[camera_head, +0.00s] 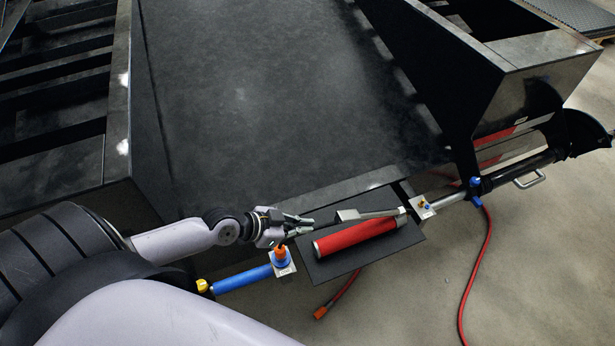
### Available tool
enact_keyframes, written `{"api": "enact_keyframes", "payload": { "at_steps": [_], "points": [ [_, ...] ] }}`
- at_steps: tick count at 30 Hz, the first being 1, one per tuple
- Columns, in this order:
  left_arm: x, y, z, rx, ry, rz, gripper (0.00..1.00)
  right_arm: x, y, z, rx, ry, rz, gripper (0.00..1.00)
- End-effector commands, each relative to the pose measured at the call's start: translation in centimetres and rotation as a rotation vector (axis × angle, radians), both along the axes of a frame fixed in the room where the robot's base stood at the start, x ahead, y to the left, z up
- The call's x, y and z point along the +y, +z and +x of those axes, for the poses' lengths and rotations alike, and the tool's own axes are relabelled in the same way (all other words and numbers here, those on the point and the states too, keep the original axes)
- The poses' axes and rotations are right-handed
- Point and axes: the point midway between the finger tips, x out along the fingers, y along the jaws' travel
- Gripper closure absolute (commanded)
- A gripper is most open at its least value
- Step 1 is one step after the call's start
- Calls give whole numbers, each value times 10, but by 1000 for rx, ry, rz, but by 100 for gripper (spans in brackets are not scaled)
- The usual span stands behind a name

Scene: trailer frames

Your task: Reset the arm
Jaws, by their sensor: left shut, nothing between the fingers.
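My left arm comes in from the lower left. My left gripper (300,226) is at its end, shut and empty, just above the left edge of a dark plate (335,265) at the trailer frame's front. On the plate lies a red cylinder (355,236). A grey metal lever-like piece (365,214) lies just behind it, near my fingertips; I cannot tell whether they touch it. My right gripper is not in view.
A blue tube (243,279) with an orange-topped fitting (281,256) lies close below my gripper. A red hose (486,250) hangs to the floor at right. The dark trailer frame (260,100) fills the back.

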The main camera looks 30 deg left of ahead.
Motion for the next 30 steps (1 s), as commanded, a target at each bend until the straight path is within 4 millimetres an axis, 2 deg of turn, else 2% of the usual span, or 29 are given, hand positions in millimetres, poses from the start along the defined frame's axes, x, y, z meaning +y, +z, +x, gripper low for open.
{"api": "enact_keyframes", "payload": {
  "at_steps": [8,11,15,17,22,30],
  "points": [
    [-6,0,-3,10,-6,-3,100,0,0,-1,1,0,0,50],
    [-29,0,-18,51,-32,-4,100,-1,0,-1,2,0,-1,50],
    [-69,6,-53,165,-42,36,100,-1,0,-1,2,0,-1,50],
    [-76,10,-65,215,-15,70,100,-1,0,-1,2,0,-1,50],
    [-70,22,-89,327,103,151,100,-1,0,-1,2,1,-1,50],
    [-45,40,-121,468,323,230,100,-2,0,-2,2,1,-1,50]
  ]
}}
